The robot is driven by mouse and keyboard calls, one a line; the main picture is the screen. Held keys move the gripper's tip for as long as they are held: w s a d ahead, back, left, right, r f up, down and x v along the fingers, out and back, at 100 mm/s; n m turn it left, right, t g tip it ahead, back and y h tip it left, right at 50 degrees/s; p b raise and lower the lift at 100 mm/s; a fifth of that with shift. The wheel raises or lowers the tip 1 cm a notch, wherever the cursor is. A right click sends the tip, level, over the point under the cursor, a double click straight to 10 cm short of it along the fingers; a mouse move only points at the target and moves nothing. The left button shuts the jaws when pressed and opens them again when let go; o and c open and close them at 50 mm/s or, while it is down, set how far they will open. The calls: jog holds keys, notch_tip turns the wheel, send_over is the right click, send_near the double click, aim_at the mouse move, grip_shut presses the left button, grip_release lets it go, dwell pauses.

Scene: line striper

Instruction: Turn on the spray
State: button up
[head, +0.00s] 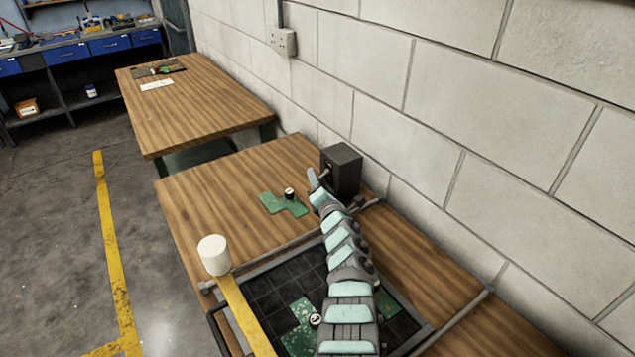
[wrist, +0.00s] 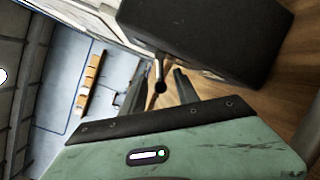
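A black box (head: 341,171) stands on the wooden table by the wall; it fills the upper right of the wrist view (wrist: 215,35). A short grey lever (wrist: 160,70) with a dark round end sticks out of its side. My gripper (head: 314,178) is at the box's left side, largely hidden by my arm. In the wrist view my gripper (wrist: 160,70) is open, with dark fingers on either side of the lever in the picture; neither visibly touches it. Depth between fingertips and lever is hard to judge. No spray is visible.
A white cylinder (head: 214,255) stands at the end of a yellow bar (head: 246,318). Green boards lie on the table (head: 284,204) and on the black gridded bed (head: 302,325). Grey rails frame the bed. The block wall (head: 440,110) is close behind the box.

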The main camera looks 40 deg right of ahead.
jog(key=shift+c, duration=0.5)
grip_shut()
